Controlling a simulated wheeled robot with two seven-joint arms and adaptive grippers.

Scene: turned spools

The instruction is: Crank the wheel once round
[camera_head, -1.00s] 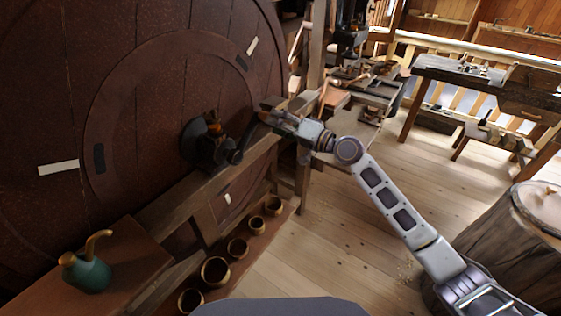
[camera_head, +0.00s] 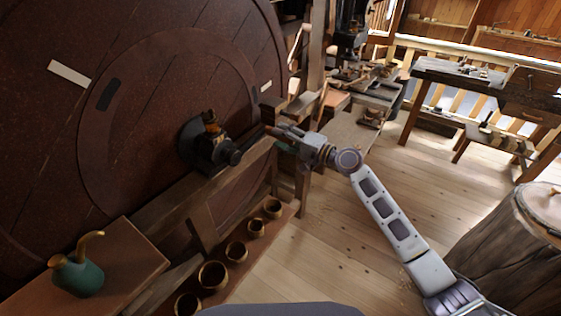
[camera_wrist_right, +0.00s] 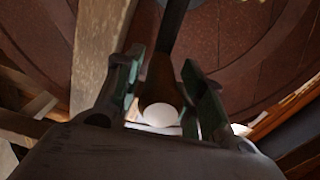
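The large dark brown wheel (camera_head: 45,130) fills the left of the head view, with pale marks on its face. A dark hub (camera_head: 206,146) sits in its middle, and the dark crank arm (camera_head: 252,145) reaches from it to the right. My right gripper (camera_head: 272,130) is at the crank's outer end. In the right wrist view, its two green-padded fingers (camera_wrist_right: 162,90) stand either side of the brown crank handle (camera_wrist_right: 161,84), closed on it. The handle's pale round end faces the camera. The fingers hide part of the handle. My left gripper is out of view.
A wooden beam (camera_head: 175,207) runs in front of the wheel, close below the crank. Several brass-coloured bowls (camera_head: 213,275) line a low shelf. A green oil can (camera_head: 78,277) stands on a ledge at lower left. Workbenches and a stump (camera_head: 510,240) stand right; floor between is clear.

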